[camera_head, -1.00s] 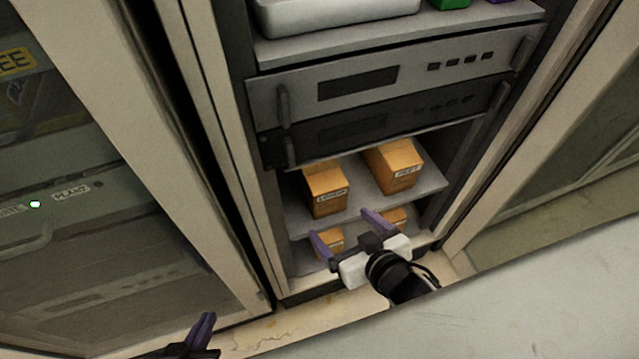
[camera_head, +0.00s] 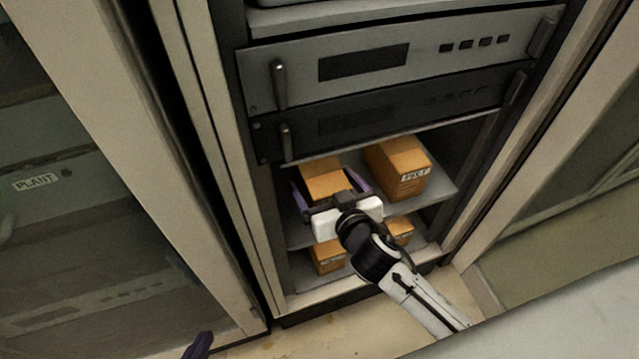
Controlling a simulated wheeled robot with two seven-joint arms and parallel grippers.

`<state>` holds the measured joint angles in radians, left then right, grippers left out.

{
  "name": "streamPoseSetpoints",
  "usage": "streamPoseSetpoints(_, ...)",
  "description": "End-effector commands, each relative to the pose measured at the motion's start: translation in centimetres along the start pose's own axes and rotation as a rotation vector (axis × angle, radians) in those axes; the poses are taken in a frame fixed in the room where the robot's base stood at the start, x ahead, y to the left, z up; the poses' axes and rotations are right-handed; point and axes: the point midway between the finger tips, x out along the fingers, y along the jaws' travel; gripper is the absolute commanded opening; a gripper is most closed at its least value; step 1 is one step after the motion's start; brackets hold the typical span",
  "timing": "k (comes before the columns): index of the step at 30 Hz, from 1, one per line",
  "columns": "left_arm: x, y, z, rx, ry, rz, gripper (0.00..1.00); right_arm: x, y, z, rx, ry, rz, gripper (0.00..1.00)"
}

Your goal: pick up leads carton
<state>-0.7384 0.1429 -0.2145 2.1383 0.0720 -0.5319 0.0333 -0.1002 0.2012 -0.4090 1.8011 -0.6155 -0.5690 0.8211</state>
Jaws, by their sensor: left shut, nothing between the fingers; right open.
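The leads carton, an orange box (camera_head: 323,180), stands at the left of the upper shelf in the open rack. Its front label is hidden behind my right gripper in this view. My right gripper (camera_head: 330,192) is open, with one purple finger at each side of the carton. Whether the fingers touch it cannot be told. My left gripper (camera_head: 198,346) is shut and empty at the bottom edge, low and left of the rack, only partly in view.
Another orange carton (camera_head: 397,165) with a white label stands close to the right on the same shelf. Smaller orange boxes, one at the left (camera_head: 328,256), sit on the level below. A black rack unit (camera_head: 390,112) hangs just above the shelf. Rack posts bound both sides.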

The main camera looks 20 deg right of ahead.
Motion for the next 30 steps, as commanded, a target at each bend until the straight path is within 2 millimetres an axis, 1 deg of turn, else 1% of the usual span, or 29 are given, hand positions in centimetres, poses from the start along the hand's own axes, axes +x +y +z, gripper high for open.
streamPoseSetpoints(1, 0.4, -0.1, 0.4, -0.004, 0.003, 0.001, 0.0, 1.0, 0.0, 0.5, -0.003, 0.002, 0.001, 0.88)
streamPoseSetpoints(3, 0.4, 0.0, 0.3, -0.007, 0.005, 0.002, 0.0, 1.9, 0.0, 0.4, -0.003, 0.003, -0.001, 0.88)
streamPoseSetpoints(6, 0.3, 0.0, 0.2, -0.01, 0.01, 0.003, 0.0, 2.8, -0.1, 0.4, -0.002, 0.001, -0.001, 0.88)
streamPoseSetpoints(14, 0.1, 0.1, -0.1, -0.011, 0.016, 0.005, 0.0, 3.0, -0.1, 0.4, -0.001, -0.001, -0.001, 0.88)
streamPoseSetpoints(17, 0.1, 0.2, -0.1, -0.011, 0.015, 0.005, 0.0, 2.9, -0.1, 0.4, -0.001, -0.001, -0.001, 0.73)
streamPoseSetpoints(24, 0.1, 0.1, 0.2, -0.012, 0.01, 0.004, 0.0, 2.9, -0.1, 0.4, -0.001, -0.001, -0.001, 0.33)
streamPoseSetpoints(25, 0.1, 0.1, 0.2, -0.012, 0.009, 0.004, 0.0, 2.9, -0.1, 0.1, -0.001, 0.004, -0.002, 0.3)
streamPoseSetpoints(30, 0.2, 0.1, 0.5, -0.012, 0.005, 0.003, 0.0, 2.9, -0.1, 0.1, 0.0, 0.004, -0.002, 0.3)
